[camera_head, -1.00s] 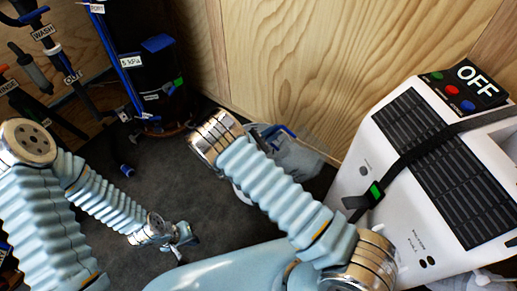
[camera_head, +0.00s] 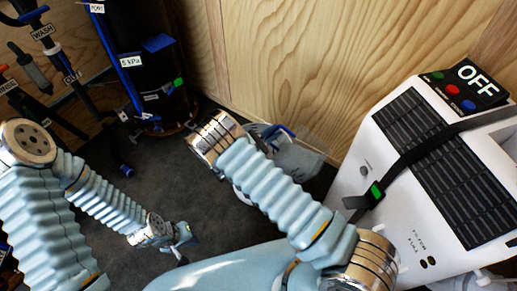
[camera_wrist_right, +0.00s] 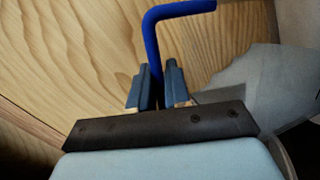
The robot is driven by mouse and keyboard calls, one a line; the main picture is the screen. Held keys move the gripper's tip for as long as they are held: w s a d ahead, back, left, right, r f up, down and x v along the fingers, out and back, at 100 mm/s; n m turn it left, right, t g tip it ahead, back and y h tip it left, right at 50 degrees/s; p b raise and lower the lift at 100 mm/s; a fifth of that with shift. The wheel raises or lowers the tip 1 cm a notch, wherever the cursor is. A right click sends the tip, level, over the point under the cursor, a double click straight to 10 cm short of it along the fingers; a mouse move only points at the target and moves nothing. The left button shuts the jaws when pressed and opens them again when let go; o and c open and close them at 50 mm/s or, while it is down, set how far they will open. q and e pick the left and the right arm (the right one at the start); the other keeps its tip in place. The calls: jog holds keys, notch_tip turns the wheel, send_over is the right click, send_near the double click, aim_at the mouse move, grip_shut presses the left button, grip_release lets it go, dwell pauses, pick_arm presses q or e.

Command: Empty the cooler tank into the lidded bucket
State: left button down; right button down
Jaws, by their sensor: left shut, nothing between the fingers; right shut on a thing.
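The white cooler (camera_head: 362,190) stands at the right in the head view, with dark grilles and an OFF panel on top. My right gripper (camera_wrist_right: 157,92) is shut on a blue bent handle (camera_wrist_right: 151,40) in the right wrist view. A grey translucent thing (camera_head: 300,156) lies beyond my right arm near the wood wall; it also shows in the wrist view (camera_wrist_right: 262,85). I cannot tell whether it is the tank. My left gripper (camera_head: 184,240) is shut and empty, low over the dark floor. I cannot make out the lidded bucket.
A black vessel (camera_head: 150,75) with a 5 kPa label stands at the back left. Labelled WASH and OUT hoses (camera_head: 55,60) hang left of it. A small blue piece (camera_head: 127,170) lies on the floor. A black strap (camera_head: 405,160) crosses the cooler.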

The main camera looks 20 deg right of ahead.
jog(key=shift+w+a+f+n+t+b, duration=0.15)
jog(key=shift+w+f+n+t+b, duration=0.15)
jog(key=shift+n, duration=0.4)
dwell(2.1)
jog(key=shift+w+a+f+n+h+b, duration=0.3)
jog(key=shift+w+a+f+n+b, duration=0.55)
jog(key=shift+b, duration=0.8)
dwell(1.7)
jog(key=shift+w+a+f+n+t+b, duration=0.15)
jog(key=shift+f+n+t+b, duration=0.45)
jog(key=shift+b, duration=0.3)
dwell(1.0)
